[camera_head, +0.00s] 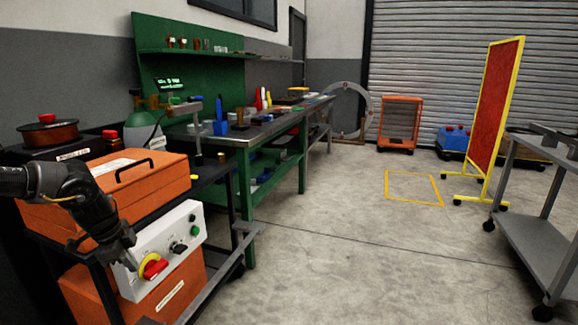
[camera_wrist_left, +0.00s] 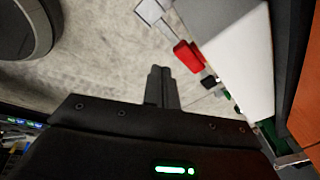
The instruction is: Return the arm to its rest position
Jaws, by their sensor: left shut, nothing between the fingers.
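My left arm comes in from the left in the head view, and its black gripper (camera_head: 129,259) points down in front of the white control panel (camera_head: 170,245). The gripper is shut and empty. Its closed fingers also show in the wrist view (camera_wrist_left: 162,88). The red rotary knob (camera_head: 153,267) on its yellow disc is just right of the fingertips. In the wrist view the red knob (camera_wrist_left: 187,56) is up and right of the fingers, with a visible gap. My right gripper is not in view.
An orange case (camera_head: 105,190) lies on the cart above the panel, under my forearm. A green workbench (camera_head: 245,140) stands behind. A grey cart (camera_head: 540,225) and a red screen with yellow frame (camera_head: 495,105) stand right. The middle floor is clear.

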